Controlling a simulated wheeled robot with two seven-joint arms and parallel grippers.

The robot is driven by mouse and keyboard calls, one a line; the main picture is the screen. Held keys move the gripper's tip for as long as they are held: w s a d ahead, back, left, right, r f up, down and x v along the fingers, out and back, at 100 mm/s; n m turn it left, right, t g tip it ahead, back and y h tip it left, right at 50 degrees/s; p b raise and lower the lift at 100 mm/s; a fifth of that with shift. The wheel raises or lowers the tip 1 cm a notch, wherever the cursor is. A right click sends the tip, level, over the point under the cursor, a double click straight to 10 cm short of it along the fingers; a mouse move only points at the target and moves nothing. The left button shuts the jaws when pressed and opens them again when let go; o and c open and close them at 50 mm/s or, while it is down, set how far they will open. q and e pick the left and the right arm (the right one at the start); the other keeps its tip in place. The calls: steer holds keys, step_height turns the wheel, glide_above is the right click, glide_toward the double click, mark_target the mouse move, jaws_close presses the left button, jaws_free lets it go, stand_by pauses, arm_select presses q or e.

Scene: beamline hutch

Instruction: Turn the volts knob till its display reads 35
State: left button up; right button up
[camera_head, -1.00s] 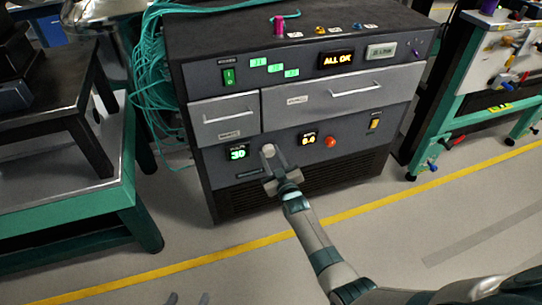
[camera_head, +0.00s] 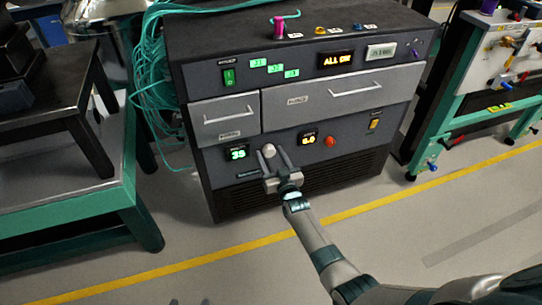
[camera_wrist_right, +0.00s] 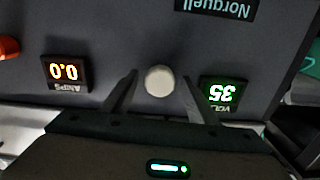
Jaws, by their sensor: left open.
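The volts knob (camera_head: 268,150) is a pale round knob on the lower front panel of the dark cabinet. It also shows in the right wrist view (camera_wrist_right: 159,81). The green volts display (camera_head: 236,153) beside it reads 35, and the same digits show upside down in the right wrist view (camera_wrist_right: 221,95). My right gripper (camera_head: 276,158) is at the knob. In the right wrist view its fingers (camera_wrist_right: 158,92) stand apart, one on each side of the knob, with a gap to it on both sides. My left gripper (camera_head: 188,302) shows only as faint fingertips, set apart, at the bottom edge.
A red button (camera_head: 330,142) and an amber switch (camera_head: 374,125) sit further right on the panel. Drawers with handles (camera_head: 225,118) are above. A green-framed bench (camera_head: 70,230) stands left; floor in front is clear.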

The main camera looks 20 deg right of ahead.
mark_target(270, 154)
arm_select(q)
steer(key=shift+s, duration=0.1)
arm_select(e)
steer(key=shift+s, duration=0.15)
steer(key=shift+s+d+p, duration=0.1)
steer(key=shift+s+p, duration=0.4)
steer(key=shift+s, duration=1)
arm_select(q)
steer(key=s+a+f+g+y+p, duration=0.1)
steer(key=s+a+f+g+p, duration=0.1)
steer(key=s+a+f+g, duration=0.1)
steer(key=shift+s+a+y, duration=0.3)
steer(key=shift+a, duration=0.1)
arm_select(e)
steer(key=s, duration=1.4)
steer(key=shift+d, duration=0.2)
arm_select(q)
steer(key=shift+w, duration=0.15)
arm_select(e)
steer(key=shift+s, duration=0.1)
